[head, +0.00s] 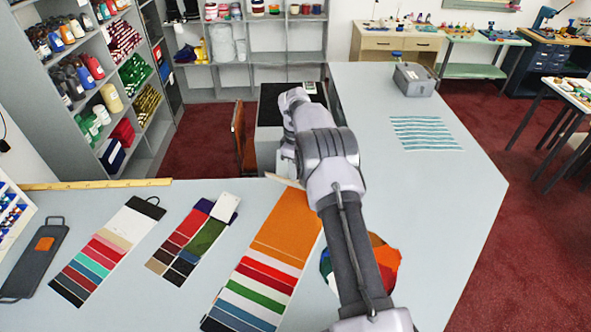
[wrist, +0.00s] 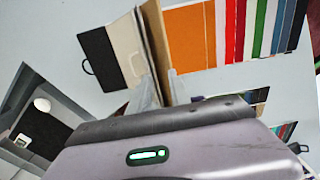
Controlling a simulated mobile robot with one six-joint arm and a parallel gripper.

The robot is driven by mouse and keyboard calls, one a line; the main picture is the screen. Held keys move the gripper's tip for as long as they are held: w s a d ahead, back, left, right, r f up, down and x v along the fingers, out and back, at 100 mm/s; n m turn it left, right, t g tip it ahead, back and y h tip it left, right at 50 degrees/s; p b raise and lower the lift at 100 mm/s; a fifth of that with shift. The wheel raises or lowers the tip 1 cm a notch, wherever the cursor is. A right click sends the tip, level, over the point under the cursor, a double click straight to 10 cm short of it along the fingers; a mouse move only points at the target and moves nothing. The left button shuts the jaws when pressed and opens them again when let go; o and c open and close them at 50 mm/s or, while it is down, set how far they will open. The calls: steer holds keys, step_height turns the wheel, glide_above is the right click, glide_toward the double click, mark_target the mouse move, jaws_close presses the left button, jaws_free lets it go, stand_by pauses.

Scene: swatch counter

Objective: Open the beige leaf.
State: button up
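The beige leaf (wrist: 157,42) belongs to the large swatch book. In the wrist view it stands up from the book, nearly edge-on, between a cream page (wrist: 124,45) and the orange leaf (wrist: 190,40). In the head view only a thin pale edge of it (head: 284,181) shows beside my arm. My gripper (wrist: 162,93) is at the leaf, one finger on each side, and appears shut on it. My arm hides the book's top end in the head view.
Two smaller swatch books (head: 98,255) (head: 190,243) and a dark grey board (head: 37,260) lie to the left. A multicoloured fan (head: 385,262) lies partly under my arm. A yellow ruler (head: 95,184) lies along the counter's back edge.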

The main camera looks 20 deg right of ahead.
step_height(320, 180, up, 18)
steer(key=p, duration=0.3)
steer(key=shift+f, duration=0.25)
steer(key=shift+f, duration=0.1)
stand_by(0.3)
